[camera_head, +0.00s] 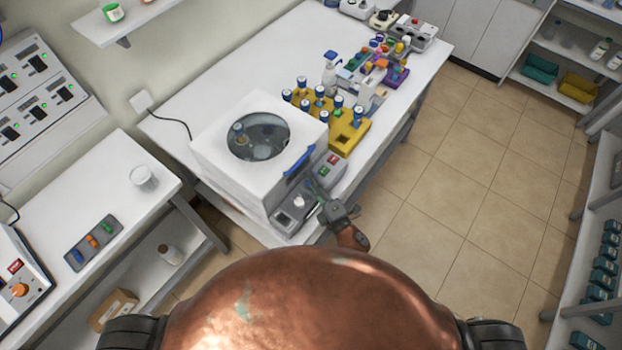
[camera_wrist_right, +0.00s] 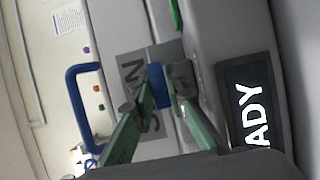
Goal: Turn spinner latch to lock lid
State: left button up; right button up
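The white spinner (camera_head: 212,140) stands on the bench with its lid (camera_head: 285,112) down flat. The lid has a round dark window (camera_head: 258,137) and a blue handle (camera_head: 299,160), which shows in the right wrist view (camera_wrist_right: 73,105). My right gripper (camera_head: 314,188) is at the spinner's front. In the right wrist view its green fingers (camera_wrist_right: 160,92) stand on either side of a small blue latch (camera_wrist_right: 156,75) on a grey lettered plate (camera_wrist_right: 130,72). I cannot tell whether both fingers press on it. My left gripper is not in view.
A control panel with a lit display (camera_wrist_right: 250,105) is right beside the fingers. A yellow rack (camera_head: 350,137) with blue-capped bottles stands behind the spinner on the same bench. The tiled floor (camera_head: 450,190) to the right is clear.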

jog(key=shift+o, duration=0.4)
jog(key=shift+d, duration=0.1)
jog(key=v, duration=1.2)
jog(key=shift+f, duration=0.1)
jog(key=s+d+f+m+g+h+b, duration=0.1)
jog(key=s+d+f+m+g+h, duration=0.25)
jog(key=f, duration=0.95)
jog(key=s+d+f+m+g+h, duration=0.15)
jog(key=d+f+m, duration=0.45)
jog(key=f, duration=0.7)
jog(key=s+d+f+m+g+h+b, duration=0.1)
jog(key=s+d+f+m+h, duration=0.15)
jog(key=d+f, duration=0.65)
jog(key=s+d+f+m+g, duration=0.2)
jog(key=s+d+f+m, duration=0.1)
jog(key=s+f, duration=0.5)
jog(key=s+d+f+m+g+h, duration=0.1)
jog(key=s+d+f+m+g, duration=0.2)
jog(key=s+f, duration=0.5)
jog(key=s+d+f+m+g+h, duration=0.1)
jog(key=s+d+f+m+g, duration=0.2)
jog(key=s+f, duration=0.5)
jog(key=s+d+m, duration=0.1)
jog(key=s, duration=0.6)
jog(key=shift+s+m+b, duration=0.35)
jog(key=shift+m+b, duration=0.05)
